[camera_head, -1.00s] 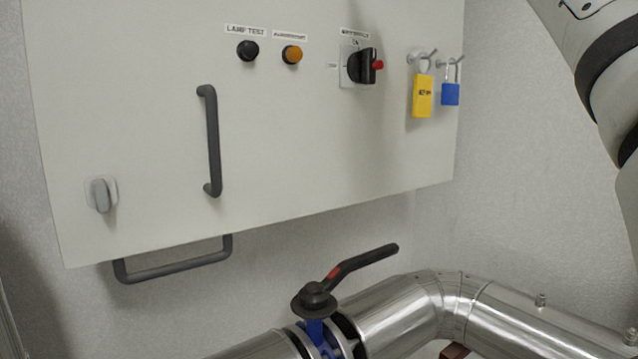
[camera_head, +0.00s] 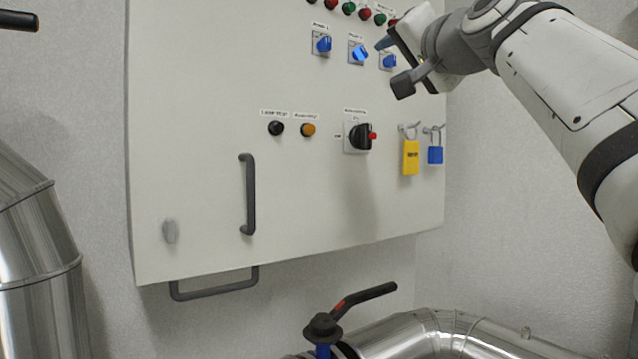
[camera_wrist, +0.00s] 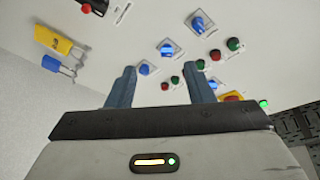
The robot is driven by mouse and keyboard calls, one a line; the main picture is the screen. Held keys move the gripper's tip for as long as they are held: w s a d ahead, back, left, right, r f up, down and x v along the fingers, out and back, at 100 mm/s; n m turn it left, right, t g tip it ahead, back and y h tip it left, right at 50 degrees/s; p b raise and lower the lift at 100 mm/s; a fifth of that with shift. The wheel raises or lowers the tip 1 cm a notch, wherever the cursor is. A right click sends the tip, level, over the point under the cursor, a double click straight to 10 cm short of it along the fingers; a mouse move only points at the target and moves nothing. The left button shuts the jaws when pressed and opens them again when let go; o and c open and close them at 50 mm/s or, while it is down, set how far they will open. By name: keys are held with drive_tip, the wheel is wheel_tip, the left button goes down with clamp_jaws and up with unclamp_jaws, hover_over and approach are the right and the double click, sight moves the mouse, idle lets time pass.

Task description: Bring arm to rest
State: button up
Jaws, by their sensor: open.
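My arm (camera_head: 560,75) reaches in from the right in the head view. My gripper (camera_head: 388,66) is in front of the upper right of the white control cabinet (camera_head: 200,110). In the wrist view my gripper (camera_wrist: 160,88) shows two blue-grey fingers spread apart with nothing between them. Beyond them is the cabinet face with blue rotary switches (camera_wrist: 198,24) and red and green lamps. I cannot tell the exact gap between fingertips and panel; no contact is visible.
A black rotary switch (camera_head: 361,137), a yellow padlock (camera_head: 411,158) and a blue padlock (camera_head: 435,154) are on the cabinet's right side. A black-handled valve (camera_head: 350,305) sits on steel pipework (camera_head: 440,335) below. Another pipe (camera_head: 35,250) stands at left.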

wheel_tip(320, 180, down, 34)
drive_tip(key=s+n+g+h+p, duration=0.2)
drive_tip(key=g+h, duration=0.1)
drive_tip(key=g, duration=0.6)
drive_tip(key=s+d+f+n+g+h, duration=0.1)
drive_tip(key=s+f+g, duration=0.1)
drive_tip(key=s+f, duration=0.4)
drive_tip(key=s+d+f+n+g+h, duration=0.1)
drive_tip(key=s+f, duration=0.5)
drive_tip(key=f, duration=0.6)
drive_tip(key=s+f+n+g, duration=0.1)
drive_tip(key=s+f+g, duration=0.3)
drive_tip(key=f, duration=0.5)
drive_tip(key=shift+s+d+n+h+p, duration=0.3)
drive_tip(key=shift+s+d+h+p, duration=0.1)
drive_tip(key=shift+s, duration=0.75)
